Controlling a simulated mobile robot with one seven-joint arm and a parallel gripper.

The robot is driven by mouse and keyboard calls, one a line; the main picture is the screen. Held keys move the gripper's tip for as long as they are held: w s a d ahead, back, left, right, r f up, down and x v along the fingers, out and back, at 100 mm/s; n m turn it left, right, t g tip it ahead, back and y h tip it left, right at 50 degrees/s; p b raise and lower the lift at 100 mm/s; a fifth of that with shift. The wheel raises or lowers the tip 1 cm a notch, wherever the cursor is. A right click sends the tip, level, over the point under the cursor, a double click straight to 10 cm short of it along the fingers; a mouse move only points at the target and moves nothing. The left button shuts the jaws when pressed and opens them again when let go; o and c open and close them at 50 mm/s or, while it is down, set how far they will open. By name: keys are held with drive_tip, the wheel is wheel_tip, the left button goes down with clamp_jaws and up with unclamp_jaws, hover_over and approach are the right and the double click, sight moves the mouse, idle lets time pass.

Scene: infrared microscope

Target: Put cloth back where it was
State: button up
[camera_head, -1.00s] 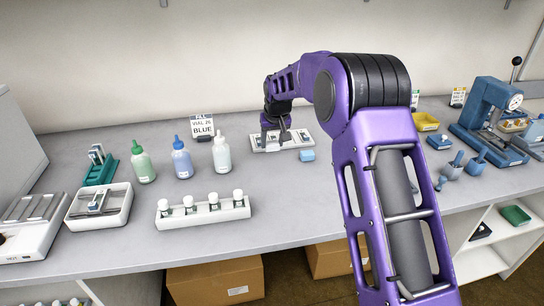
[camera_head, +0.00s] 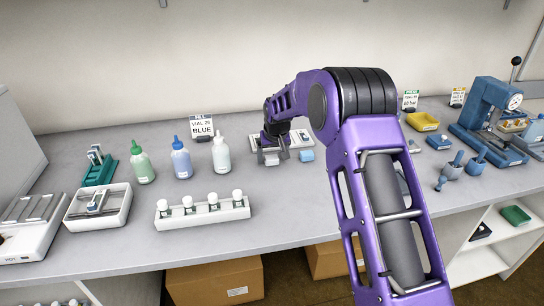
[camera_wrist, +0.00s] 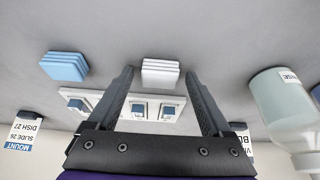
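A small white layered pad, which looks like a folded cloth (camera_wrist: 160,72), lies between my two fingers in the wrist view, with a visible gap on each side. It shows as a pale block at the fingertips in the head view (camera_head: 271,158). My gripper (camera_wrist: 160,80) is open around it, low over the bench in front of the white slide tray (camera_head: 297,143). A similar blue folded pad (camera_wrist: 64,66) lies beside it, also in the head view (camera_head: 307,155). I cannot tell whether the white pad rests fully on the bench.
White (camera_head: 221,154), blue (camera_head: 181,158) and green (camera_head: 142,163) bottles stand left of my gripper. A white rack of capped vials (camera_head: 203,213) is nearer the front. A blue press (camera_head: 488,110) and yellow tray (camera_head: 423,121) are at right. Bench in front of my gripper is clear.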

drive_tip(key=shift+s+r, duration=0.15)
drive_tip(key=shift+r, duration=0.45)
drive_tip(key=v, duration=1.1)
drive_tip(key=shift+s+r, duration=0.1)
drive_tip(key=shift+s, duration=0.05)
